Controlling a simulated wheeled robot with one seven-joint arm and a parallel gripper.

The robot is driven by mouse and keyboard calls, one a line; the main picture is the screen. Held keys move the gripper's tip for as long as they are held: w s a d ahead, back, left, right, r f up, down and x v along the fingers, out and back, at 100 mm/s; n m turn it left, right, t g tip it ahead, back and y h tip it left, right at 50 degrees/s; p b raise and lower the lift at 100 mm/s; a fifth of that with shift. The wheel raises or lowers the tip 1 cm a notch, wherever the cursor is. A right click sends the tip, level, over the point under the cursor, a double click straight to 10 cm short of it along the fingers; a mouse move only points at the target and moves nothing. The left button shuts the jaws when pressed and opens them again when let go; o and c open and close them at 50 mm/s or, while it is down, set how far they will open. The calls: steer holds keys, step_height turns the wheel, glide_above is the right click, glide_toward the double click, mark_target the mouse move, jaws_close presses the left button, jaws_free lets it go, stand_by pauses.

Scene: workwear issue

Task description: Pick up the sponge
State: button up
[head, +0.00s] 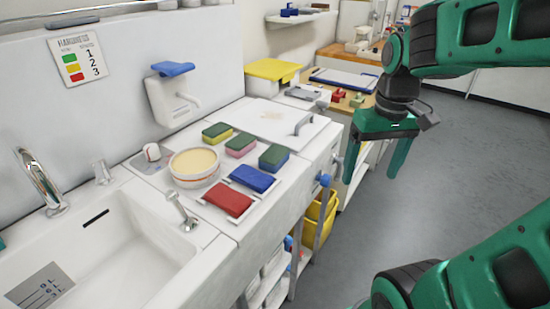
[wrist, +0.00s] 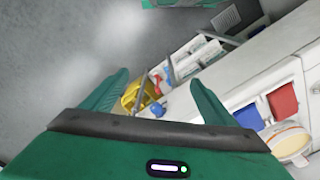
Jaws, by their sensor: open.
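Three two-tone sponges lie in a row on the white counter in the head view: a green and yellow sponge (head: 217,133), a green and pink sponge (head: 240,144), and a dark green and blue sponge (head: 273,158). I cannot tell which one the task names. My gripper (head: 371,172) is open and empty, to the right of the counter's front edge and apart from all three. In the wrist view its fingers (wrist: 158,80) point past the counter side, with no sponge clearly visible between them.
A blue pad (head: 252,179) and a red pad (head: 228,201) lie in front of the sponges, beside a round tub (head: 195,166). A sink (head: 110,255) with taps is at left. A yellow bin (head: 318,220) sits below the counter. Grey floor (head: 430,190) at right is open.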

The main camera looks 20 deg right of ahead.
steer(key=w+a+r+n, duration=0.3)
steer(key=w+a+n, duration=0.2)
steer(key=w, duration=0.5)
steer(key=n+y, duration=0.1)
steer(key=n, duration=0.4)
glide_above(275, 153)
steer(key=f, duration=0.2)
steer(key=shift+s+d+f+t, duration=0.1)
steer(key=shift+d+f+t, duration=0.2)
steer(key=shift+f+t, duration=0.1)
steer(key=shift+a+f, duration=0.15)
steer(key=shift+f, duration=1.3)
steer(key=shift+a+f, duration=0.15)
steer(key=shift+f, duration=1.25)
steer(key=c, duration=0.8)
